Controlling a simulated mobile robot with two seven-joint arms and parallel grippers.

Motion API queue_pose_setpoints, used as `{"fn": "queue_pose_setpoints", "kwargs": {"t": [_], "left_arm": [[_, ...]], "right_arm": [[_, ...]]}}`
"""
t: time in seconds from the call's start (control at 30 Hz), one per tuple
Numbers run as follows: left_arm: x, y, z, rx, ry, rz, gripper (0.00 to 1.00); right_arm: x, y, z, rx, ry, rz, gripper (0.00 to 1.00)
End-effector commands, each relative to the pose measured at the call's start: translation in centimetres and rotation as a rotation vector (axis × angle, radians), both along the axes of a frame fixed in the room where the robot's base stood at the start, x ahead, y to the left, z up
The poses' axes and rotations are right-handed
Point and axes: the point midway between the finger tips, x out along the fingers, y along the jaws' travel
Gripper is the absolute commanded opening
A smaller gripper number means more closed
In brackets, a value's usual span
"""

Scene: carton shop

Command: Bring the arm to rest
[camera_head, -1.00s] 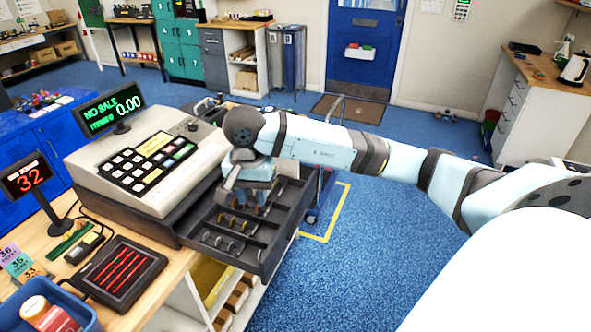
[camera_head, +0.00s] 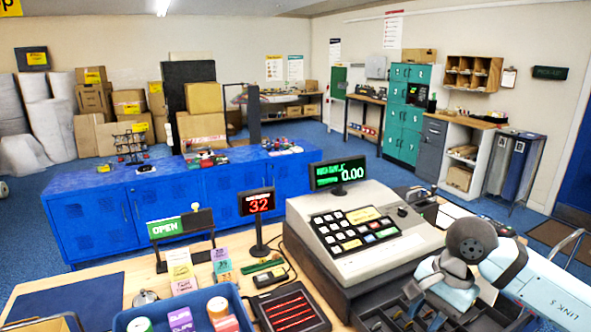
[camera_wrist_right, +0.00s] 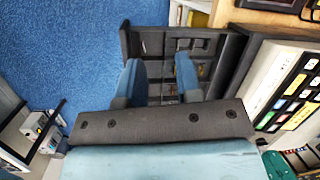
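My right arm (camera_head: 538,287) comes in from the right in the head view. Its gripper (camera_head: 425,304) is over the open cash drawer (camera_head: 372,318), in front of the cash register (camera_head: 352,264). In the right wrist view, the two blue fingers of this gripper (camera_wrist_right: 158,68) stand apart, with nothing seen between them but the drawer (camera_wrist_right: 128,42) beyond. In the head view, the fingertips are partly hidden and cut close to the lower edge. My left arm and gripper are not in view.
The counter (camera_head: 105,270) holds a blue bin (camera_head: 237,300), a red "32" display (camera_head: 257,203), an OPEN sign (camera_head: 167,228) and a card tray (camera_head: 295,308). Blue cabinets (camera_head: 95,222) stand behind. Blue floor (camera_wrist_right: 60,50) is clear beside the drawer.

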Motion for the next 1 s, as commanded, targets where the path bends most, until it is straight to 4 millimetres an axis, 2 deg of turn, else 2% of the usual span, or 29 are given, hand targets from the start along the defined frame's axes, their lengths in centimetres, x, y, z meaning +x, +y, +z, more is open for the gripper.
{"fn": "queue_pose_setpoints", "kwargs": {"t": [0.03, 0.07, 0.1, 0.2, 0.3, 0.33, 0.43, 0.5, 0.57, 0.67, 0.77, 0.8, 0.87, 0.9, 1.0], "left_arm": [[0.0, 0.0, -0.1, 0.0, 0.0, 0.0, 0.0], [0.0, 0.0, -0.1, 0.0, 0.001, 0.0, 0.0], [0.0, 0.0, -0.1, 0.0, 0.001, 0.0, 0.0], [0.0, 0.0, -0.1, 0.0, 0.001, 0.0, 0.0], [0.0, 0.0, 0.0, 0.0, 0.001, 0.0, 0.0], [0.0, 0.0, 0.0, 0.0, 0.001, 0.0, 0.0], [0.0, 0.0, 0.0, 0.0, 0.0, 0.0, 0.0], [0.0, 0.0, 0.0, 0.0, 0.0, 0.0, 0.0], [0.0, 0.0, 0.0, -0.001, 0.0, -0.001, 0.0], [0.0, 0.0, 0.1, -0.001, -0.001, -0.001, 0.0], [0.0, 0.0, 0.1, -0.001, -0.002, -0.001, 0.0], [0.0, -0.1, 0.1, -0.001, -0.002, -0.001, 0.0], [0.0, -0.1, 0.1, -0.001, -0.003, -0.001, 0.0], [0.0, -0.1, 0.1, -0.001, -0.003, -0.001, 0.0], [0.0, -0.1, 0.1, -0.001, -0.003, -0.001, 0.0]], "right_arm": [[-1.1, 3.1, -0.6, 0.144, 0.026, -0.013, 0.32], [-1.7, 5.0, -0.6, 0.245, 0.047, -0.033, 0.32], [-2.6, 7.5, -0.3, 0.386, 0.082, -0.068, 0.32], [-4.6, 12.7, 1.8, 0.742, 0.208, -0.19, 0.32], [-5.7, 15.8, 5.1, 1.082, 0.379, -0.353, 0.32], [-5.9, 16.3, 6.1, 1.179, 0.437, -0.41, 0.32], [-5.6, 16.4, 9.1, 1.486, 0.655, -0.622, 0.32], [-4.8, 15.4, 10.6, 1.684, 0.824, -0.79, 0.32], [-3.9, 13.8, 11.0, 1.841, 0.977, -0.949, 0.32], [-2.4, 10.5, 10.1, 2.07, 1.245, -1.241, 0.32], [-1.7, 6.7, 6.9, 2.257, 1.517, -1.572, 0.32], [-1.7, 5.3, 5.2, -2.083, -1.457, 1.541, 0.32], [-2.3, 3.3, 2.0, -1.827, -1.36, 1.489, 0.32], [-3.1, 2.1, -0.3, -1.663, -1.288, 1.451, 0.32], [-6.0, 0.1, -5.7, -1.313, -1.107, 1.358, 0.32]]}}
